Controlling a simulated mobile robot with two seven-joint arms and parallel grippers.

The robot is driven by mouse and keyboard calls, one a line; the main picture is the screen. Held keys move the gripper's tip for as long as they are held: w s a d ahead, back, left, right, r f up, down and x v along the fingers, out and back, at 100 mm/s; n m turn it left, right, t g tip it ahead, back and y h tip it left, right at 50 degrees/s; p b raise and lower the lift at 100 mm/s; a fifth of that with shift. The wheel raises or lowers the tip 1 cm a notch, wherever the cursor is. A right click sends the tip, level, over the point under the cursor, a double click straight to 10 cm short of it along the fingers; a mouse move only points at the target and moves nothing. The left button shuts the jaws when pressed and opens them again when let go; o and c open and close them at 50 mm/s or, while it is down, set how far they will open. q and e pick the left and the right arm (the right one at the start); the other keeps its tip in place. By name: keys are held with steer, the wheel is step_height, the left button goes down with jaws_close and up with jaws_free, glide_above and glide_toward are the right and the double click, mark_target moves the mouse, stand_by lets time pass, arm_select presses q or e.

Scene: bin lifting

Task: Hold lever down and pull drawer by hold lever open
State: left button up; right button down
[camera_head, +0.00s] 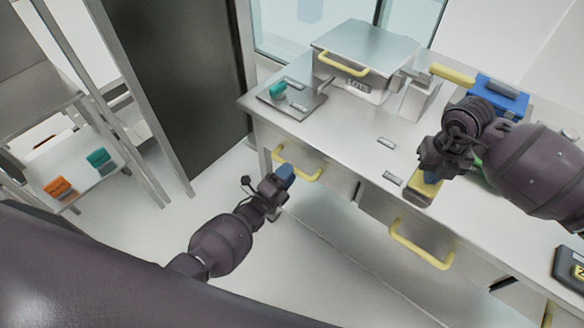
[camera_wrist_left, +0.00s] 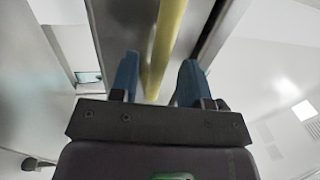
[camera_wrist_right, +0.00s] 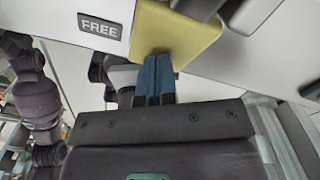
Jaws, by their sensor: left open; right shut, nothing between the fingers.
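A yellow lever (camera_head: 420,196) stands at the front edge of the bench top. My right gripper (camera_head: 432,178) is shut and empty over it; in the right wrist view its blue fingertips (camera_wrist_right: 156,78) are against or right at the yellow lever (camera_wrist_right: 178,35), contact unclear. A yellow drawer handle (camera_head: 314,177) is on the bench front at left. My left gripper (camera_head: 286,174) is open at this handle. In the left wrist view the handle bar (camera_wrist_left: 168,35) runs between the two open fingers (camera_wrist_left: 157,82). The left drawer appears shut.
A bench (camera_head: 345,140) carries a metal box (camera_head: 365,60) with a yellow handle, a grey plate (camera_head: 310,104) with a teal object, and a blue container (camera_head: 500,95). Another drawer handle (camera_head: 420,250) sits lower right. A shelf (camera_head: 75,165) stands at left; the floor between is clear.

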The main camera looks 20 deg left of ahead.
arm_select(q)
steer(key=shift+x, duration=1.25)
jaws_close()
